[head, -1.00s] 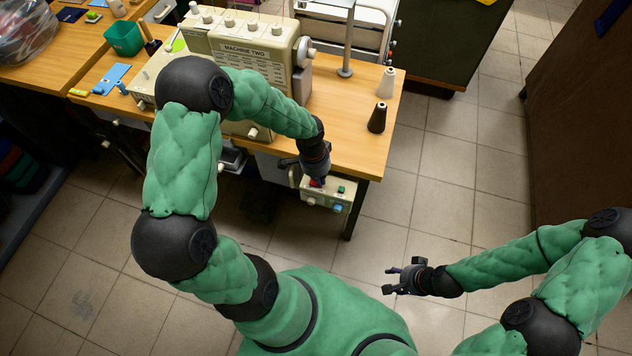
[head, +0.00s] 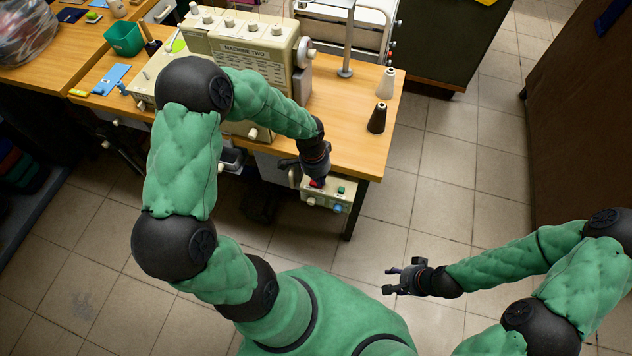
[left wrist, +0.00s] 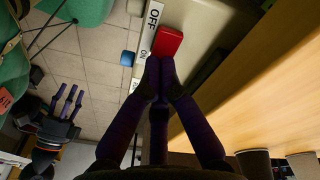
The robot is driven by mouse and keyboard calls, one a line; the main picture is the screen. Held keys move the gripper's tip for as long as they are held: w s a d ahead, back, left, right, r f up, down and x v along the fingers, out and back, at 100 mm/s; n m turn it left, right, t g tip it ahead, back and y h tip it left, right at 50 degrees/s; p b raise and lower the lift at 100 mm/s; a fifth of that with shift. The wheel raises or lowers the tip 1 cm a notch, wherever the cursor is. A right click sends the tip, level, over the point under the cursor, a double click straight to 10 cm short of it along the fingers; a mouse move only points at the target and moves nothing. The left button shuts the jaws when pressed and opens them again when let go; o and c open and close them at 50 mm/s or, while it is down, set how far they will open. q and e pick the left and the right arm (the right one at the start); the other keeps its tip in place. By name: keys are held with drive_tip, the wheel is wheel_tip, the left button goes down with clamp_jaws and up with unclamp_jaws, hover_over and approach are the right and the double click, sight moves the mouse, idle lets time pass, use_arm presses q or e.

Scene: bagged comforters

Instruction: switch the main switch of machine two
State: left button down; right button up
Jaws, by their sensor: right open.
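Machine two (head: 245,45) is a beige sewing machine labelled "MACHINE TWO" on a wooden table. Its beige control box (head: 335,196) hangs at the table's front edge. The red main switch (left wrist: 168,42) shows in the left wrist view beside a plate (left wrist: 147,38) marked OFF and ON. My left gripper (left wrist: 158,68) has its fingers together, with the tips at the end of the red switch nearer the ON mark; I cannot tell if they touch. In the head view this gripper (head: 316,178) partly hides the switch. My right gripper (head: 390,281) is open and empty over the floor.
A green button (head: 341,190) and a blue knob (head: 337,208) are on the box. A black cone (head: 377,118) and a white cone (head: 386,83) stand on the table's right side. The tiled floor right of the table is clear.

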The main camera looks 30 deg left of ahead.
use_arm(q)
drive_tip(key=shift+s+f, duration=0.15)
drive_tip(key=shift+s, duration=0.05)
drive_tip(key=r+p, duration=0.4)
drive_tip(key=r, duration=0.1)
drive_tip(key=shift+w+a, duration=0.1)
drive_tip(key=shift+a, duration=0.25)
drive_tip(key=shift+r, duration=0.1)
drive_tip(key=shift+a+r, duration=0.1)
drive_tip(key=shift+r, duration=0.25)
wheel_tip(320, 180, up, 11)
drive_tip(key=a, duration=0.1)
drive_tip(key=shift+a, duration=0.2)
